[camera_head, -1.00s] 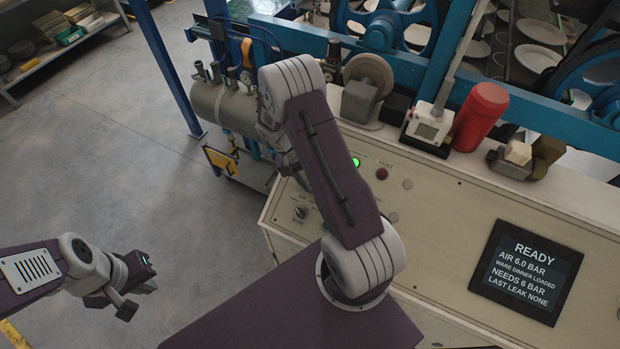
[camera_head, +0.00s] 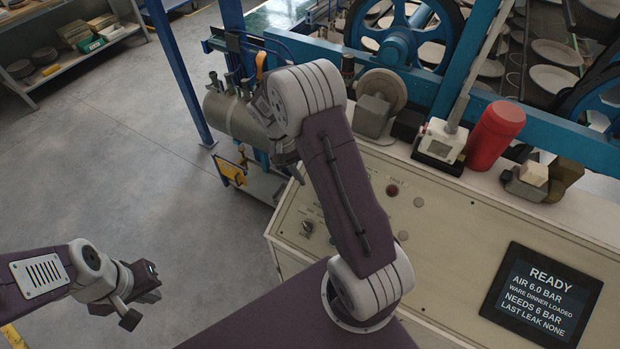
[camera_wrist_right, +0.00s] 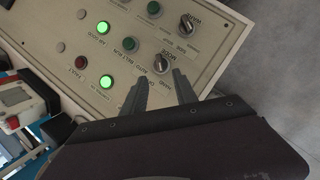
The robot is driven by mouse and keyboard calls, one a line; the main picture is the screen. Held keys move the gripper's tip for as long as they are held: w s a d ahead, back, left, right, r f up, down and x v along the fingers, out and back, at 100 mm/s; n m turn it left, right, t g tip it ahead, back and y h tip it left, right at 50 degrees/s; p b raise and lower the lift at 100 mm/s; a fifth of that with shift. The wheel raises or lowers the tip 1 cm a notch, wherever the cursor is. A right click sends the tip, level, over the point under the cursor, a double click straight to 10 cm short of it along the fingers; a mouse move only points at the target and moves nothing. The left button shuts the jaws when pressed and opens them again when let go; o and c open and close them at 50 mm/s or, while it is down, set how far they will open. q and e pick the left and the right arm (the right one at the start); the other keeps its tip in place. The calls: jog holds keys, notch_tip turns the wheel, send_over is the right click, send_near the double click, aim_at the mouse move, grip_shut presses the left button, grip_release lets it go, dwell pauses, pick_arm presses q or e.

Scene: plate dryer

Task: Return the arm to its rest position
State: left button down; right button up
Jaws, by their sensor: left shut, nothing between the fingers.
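My right arm (camera_head: 340,190) is dark purple and grey. It rises from my purple base in the head view and bends at a grey joint over the panel's left end. Its gripper is mostly hidden behind that joint. In the right wrist view my right gripper (camera_wrist_right: 160,88) has its two fingers apart with nothing between them, over the control panel near the MODE knob (camera_wrist_right: 163,60). My left gripper (camera_head: 141,300) is shut and empty, held over bare floor at the lower left of the head view.
The cream control panel (camera_head: 450,230) carries knobs, lamps and a READY screen (camera_head: 541,294). A red cylinder (camera_head: 494,135) and a grinder-like wheel (camera_head: 381,91) stand on its top ledge. A blue post (camera_head: 180,75) and a metal tank (camera_head: 236,118) stand left.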

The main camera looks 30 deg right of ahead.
jog(key=shift+f, duration=0.1)
jog(key=s+a+f+n+t+y+b, duration=0.3)
jog(key=s+a+f+n+t+b, duration=0.1)
jog(key=s+a+b, duration=0.5)
jog(key=shift+s+a+f+y, duration=0.3)
jog(key=shift+s+a+f, duration=0.45)
jog(key=shift+s, duration=0.35)
jog(key=shift+s, duration=0.15)
